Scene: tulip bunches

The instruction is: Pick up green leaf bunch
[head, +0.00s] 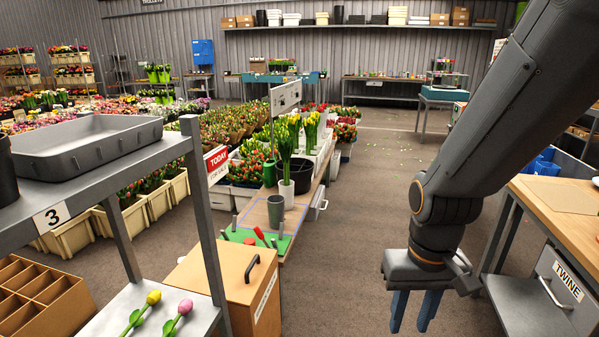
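No bunch of loose green leaves stands out clearly. The nearest match is a tall green-leaved bunch (286,146) with yellow flower heads, upright in a white vase (287,194) on the middle bench. My gripper (414,318) hangs at the lower right with its two blue fingers pointing down and apart. Nothing shows between the fingers. It is to the right of the bench and well apart from the bunch.
A grey cup (275,211) and a green tool mat (257,239) are on the middle bench. A wooden cabinet (228,272) stands in front. A shelf with a grey tray (86,146) is left, and a twine workbench (557,222) right. The aisle floor (372,190) is clear.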

